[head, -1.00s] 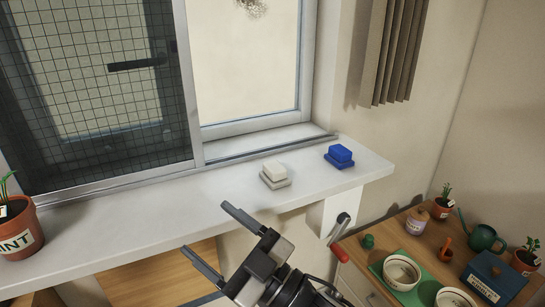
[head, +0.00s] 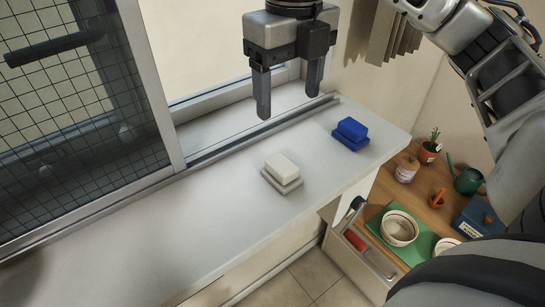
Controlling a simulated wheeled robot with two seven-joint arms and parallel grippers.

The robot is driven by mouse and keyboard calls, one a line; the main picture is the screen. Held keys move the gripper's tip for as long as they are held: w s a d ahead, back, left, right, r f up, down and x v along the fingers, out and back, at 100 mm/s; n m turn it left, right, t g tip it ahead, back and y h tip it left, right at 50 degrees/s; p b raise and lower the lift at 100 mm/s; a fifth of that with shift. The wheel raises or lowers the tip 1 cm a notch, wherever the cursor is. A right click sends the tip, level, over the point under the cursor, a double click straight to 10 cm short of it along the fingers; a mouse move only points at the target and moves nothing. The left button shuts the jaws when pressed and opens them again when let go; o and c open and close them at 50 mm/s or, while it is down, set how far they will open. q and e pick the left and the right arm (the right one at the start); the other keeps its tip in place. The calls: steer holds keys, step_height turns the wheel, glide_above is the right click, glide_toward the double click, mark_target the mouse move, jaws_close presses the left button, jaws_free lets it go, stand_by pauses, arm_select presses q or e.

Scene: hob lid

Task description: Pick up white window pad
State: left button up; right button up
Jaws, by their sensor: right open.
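The white window pad (head: 282,168) lies on the window sill (head: 205,215), with a pale grey layer under its white block. A similar blue pad (head: 350,134) lies on the sill to its right. My right gripper (head: 288,108) points down above the sill, open and empty, with its two fingers apart. In the picture it shows above the white pad, toward the window, and does not touch it. My left gripper is not in view.
A sliding window with a mesh screen (head: 80,110) borders the sill. At the right, a wooden cabinet holds a white bowl (head: 399,228) on a green mat, a jar (head: 406,170), a potted plant (head: 430,150) and a green watering can (head: 468,180). The sill's left part is clear.

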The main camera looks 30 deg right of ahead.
steer(key=b, duration=0.3)
glide_toward(283, 164)
steer(key=f, duration=0.5)
steer(key=shift+s+d, duration=0.15)
steer(key=shift+s, duration=0.2)
steer(key=shift+w+f+p, duration=0.15)
steer(key=shift+f+p, duration=0.15)
steer(key=shift+f, duration=1.05)
steer(key=shift+w+f+p, duration=0.15)
steer(key=shift+f+p, duration=0.1)
steer(key=shift+f, duration=1.1)
steer(key=shift+c, duration=0.3)
steer(key=c, duration=1)
